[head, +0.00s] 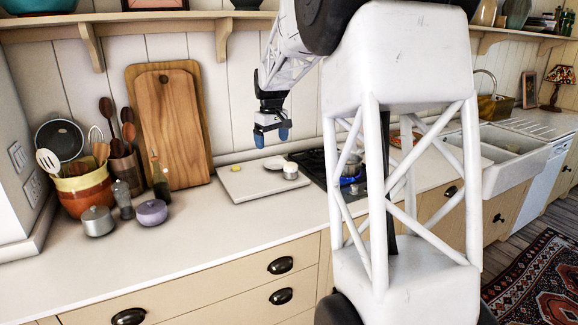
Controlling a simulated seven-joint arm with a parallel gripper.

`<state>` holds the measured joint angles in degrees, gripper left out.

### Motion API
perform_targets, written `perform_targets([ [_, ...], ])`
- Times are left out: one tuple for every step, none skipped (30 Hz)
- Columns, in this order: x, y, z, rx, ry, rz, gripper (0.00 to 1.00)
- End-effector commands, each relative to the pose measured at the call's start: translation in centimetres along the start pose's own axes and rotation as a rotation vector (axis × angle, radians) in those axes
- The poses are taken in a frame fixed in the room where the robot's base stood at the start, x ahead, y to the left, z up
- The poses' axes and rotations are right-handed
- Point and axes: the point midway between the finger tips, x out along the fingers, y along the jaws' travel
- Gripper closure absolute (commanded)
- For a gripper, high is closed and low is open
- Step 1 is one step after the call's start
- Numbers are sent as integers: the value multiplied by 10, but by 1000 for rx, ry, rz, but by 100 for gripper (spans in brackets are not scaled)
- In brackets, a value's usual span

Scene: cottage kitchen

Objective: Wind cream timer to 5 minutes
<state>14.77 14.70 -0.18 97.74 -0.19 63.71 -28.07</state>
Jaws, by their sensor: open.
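A small cream-white round piece (290,171), which looks like the timer, stands on the right part of a pale board (250,184) on the counter. Its dial marks are too small to read. Right behind it is a flat whitish disc-like thing (274,163). My gripper (271,137) hangs above the board with blue fingertips pointing down, apart and with nothing between them. It is in the air above and slightly left of the timer in the picture, not touching it.
A dark hob (318,166) with a blue glow lies right of the board. A yellow bit (236,168) lies on the board. The front counter is clear.

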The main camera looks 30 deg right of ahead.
Motion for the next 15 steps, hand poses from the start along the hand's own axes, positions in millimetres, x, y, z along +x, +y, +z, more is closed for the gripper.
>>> perform_targets([
  [6,10,-8,-3,-4,-2,9],
  [10,15,-13,-6,-6,-3,9],
  [13,23,-19,-12,-8,-4,9],
  [17,28,-23,-15,-10,-5,9],
  [20,34,-27,-18,-12,-6,9],
  [24,41,-33,-22,-13,-7,9],
  [28,47,-37,-26,-16,-8,9],
  [31,53,-41,-29,-17,-9,9],
  [36,60,-46,-33,-20,-10,9],
  [40,66,-50,-36,-22,-12,9],
  [43,71,-54,-40,-24,-12,9],
  [49,78,-59,-45,-27,-14,9],
  [52,84,-62,-48,-28,-15,9],
  [56,90,-66,-50,-30,-16,9],
  [62,98,-70,-55,-32,-18,9],
])
